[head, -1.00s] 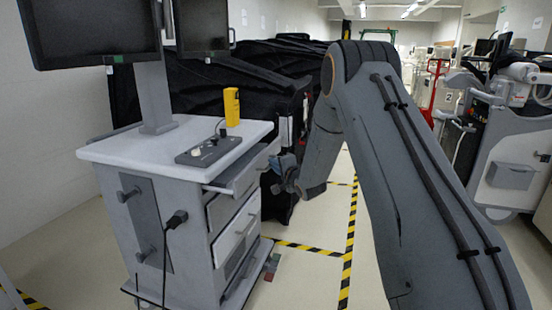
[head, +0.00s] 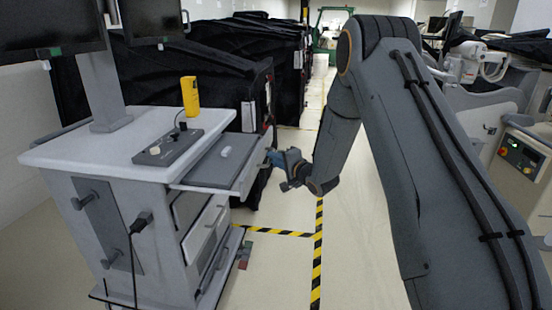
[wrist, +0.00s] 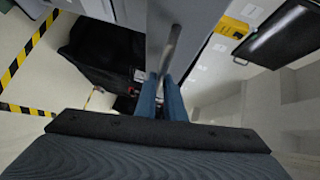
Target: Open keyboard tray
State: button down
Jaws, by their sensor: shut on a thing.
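The keyboard tray (head: 205,172) is pulled well out from under the white top of the grey cart (head: 80,148). A small white item like a mouse (head: 225,152) lies on the tray. My gripper (head: 272,158) is at the tray's front, on the right. In the wrist view, its two blue fingers (wrist: 160,88) are shut on the metal bar handle (wrist: 172,48). The fingers hide the lower end of the handle.
A yellow device (head: 190,96) and a dark control box (head: 168,148) stand on the cart top, below monitors. Drawers (head: 203,228) sit under the tray. Black-covered carts (head: 215,75) stand behind. Floor with striped tape (head: 318,255) is clear to the right.

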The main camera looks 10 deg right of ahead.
jog(key=c, duration=1.8)
grip_release()
jog(key=shift+c, duration=0.2)
jog(key=v, duration=0.8)
jog(key=shift+b, duration=0.35)
